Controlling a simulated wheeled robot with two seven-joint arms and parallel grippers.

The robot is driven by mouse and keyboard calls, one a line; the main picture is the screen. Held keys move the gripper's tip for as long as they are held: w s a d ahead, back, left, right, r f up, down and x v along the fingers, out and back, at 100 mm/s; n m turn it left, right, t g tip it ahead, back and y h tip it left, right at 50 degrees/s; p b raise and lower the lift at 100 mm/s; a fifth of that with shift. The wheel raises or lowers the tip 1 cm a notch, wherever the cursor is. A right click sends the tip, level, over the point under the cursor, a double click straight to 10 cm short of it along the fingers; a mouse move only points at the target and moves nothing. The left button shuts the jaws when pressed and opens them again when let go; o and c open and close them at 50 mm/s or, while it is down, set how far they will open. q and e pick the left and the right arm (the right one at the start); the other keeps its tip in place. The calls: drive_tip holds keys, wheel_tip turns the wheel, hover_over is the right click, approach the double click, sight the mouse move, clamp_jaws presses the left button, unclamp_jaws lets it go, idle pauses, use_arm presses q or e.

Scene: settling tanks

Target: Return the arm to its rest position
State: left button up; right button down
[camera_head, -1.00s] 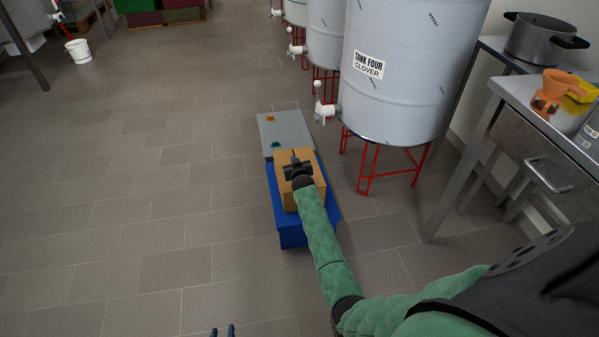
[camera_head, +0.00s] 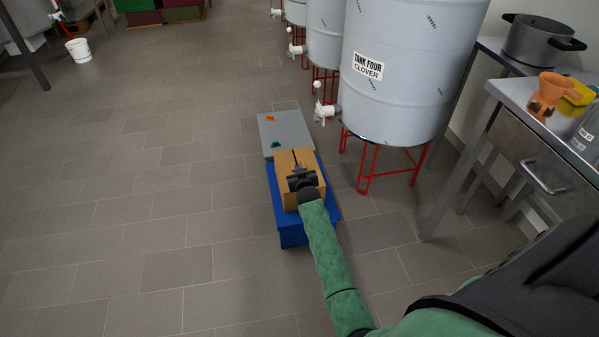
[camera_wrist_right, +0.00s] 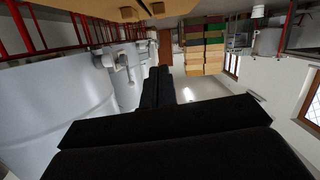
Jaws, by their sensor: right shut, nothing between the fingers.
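My right gripper (camera_head: 300,176) is black and shut, with nothing between its fingers. In the head view it is over a tan box (camera_head: 289,157) and hides part of its top. I cannot tell the exact gap between them. My green-sleeved right arm runs from the gripper down to the bottom right. In the right wrist view the closed black fingers (camera_wrist_right: 160,88) point away from the camera. My left gripper is not in view.
The tan box sits on a blue crate (camera_head: 292,234), beside a grey lid or platform (camera_head: 286,129). Tank four (camera_head: 395,100), on red legs with a white tap (camera_head: 326,111), stands close on the right. A steel table (camera_head: 508,91) is farther right.

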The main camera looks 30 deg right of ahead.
drive_tip(key=shift+v, duration=0.8)
